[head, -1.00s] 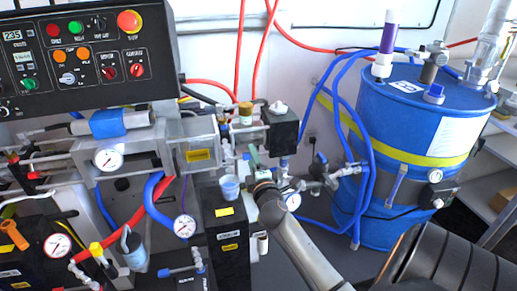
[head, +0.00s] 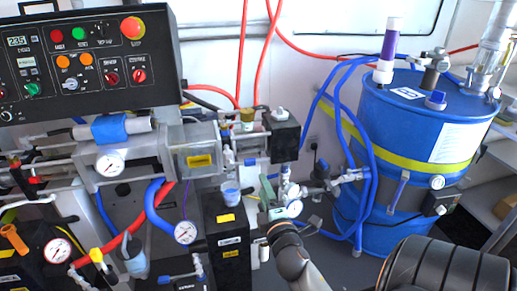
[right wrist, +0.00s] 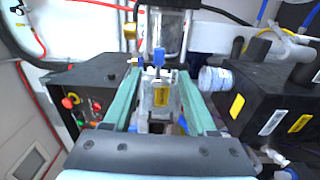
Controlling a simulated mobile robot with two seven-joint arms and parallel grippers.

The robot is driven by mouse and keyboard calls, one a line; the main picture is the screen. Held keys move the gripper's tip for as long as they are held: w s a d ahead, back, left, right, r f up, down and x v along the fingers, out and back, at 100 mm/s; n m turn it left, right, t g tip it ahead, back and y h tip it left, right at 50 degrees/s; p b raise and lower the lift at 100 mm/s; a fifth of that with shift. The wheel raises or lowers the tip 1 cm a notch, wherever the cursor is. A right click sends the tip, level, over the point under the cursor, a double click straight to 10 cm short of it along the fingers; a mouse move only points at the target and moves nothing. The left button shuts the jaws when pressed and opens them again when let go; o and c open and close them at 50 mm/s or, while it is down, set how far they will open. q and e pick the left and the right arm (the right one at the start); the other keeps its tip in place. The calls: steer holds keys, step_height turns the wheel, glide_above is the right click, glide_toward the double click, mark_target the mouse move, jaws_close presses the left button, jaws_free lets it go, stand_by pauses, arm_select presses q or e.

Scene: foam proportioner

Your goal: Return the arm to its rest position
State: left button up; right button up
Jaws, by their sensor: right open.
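My right gripper (head: 268,190) is in the middle of the head view, beside the black box that carries a small light-blue cup (head: 229,194). In the right wrist view its two teal fingers (right wrist: 160,75) are spread apart. Nothing is clasped between them; a clear and metal fitting with a blue handle (right wrist: 159,58) shows beyond the gap. The cup (right wrist: 215,79) appears just right of the right finger, and I cannot tell whether they touch. My left gripper is in neither view.
The control panel (head: 85,62) and pump assembly with gauges stand at left. The blue drum (head: 405,130) with looped blue hoses (head: 366,160) stands at right. Some floor shows before the drum.

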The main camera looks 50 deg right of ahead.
arm_select(q)
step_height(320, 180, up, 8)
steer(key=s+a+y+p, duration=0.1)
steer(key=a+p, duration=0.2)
steer(key=p, duration=0.7)
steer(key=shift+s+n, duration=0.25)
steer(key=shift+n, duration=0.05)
arm_select(e)
steer(key=s+a+f+m+g+y, duration=0.2)
steer(key=s+a+f+m+y, duration=0.1)
steer(key=a, duration=0.5)
steer(key=s+a+f+m+g+y, duration=0.1)
steer(key=s+a+f+m+y, duration=0.2)
steer(key=s+a+f+y, duration=0.1)
steer(key=s+a+f+m+g+y, duration=0.2)
steer(key=a+f, duration=0.5)
steer(key=a, duration=0.4)
steer(key=s+m+y, duration=0.1)
steer(key=s+y, duration=0.1)
steer(key=s, duration=0.1)
steer(key=shift+s+a+f+g, duration=0.25)
steer(key=shift+a+g, duration=0.05)
steer(key=shift+a, duration=0.05)
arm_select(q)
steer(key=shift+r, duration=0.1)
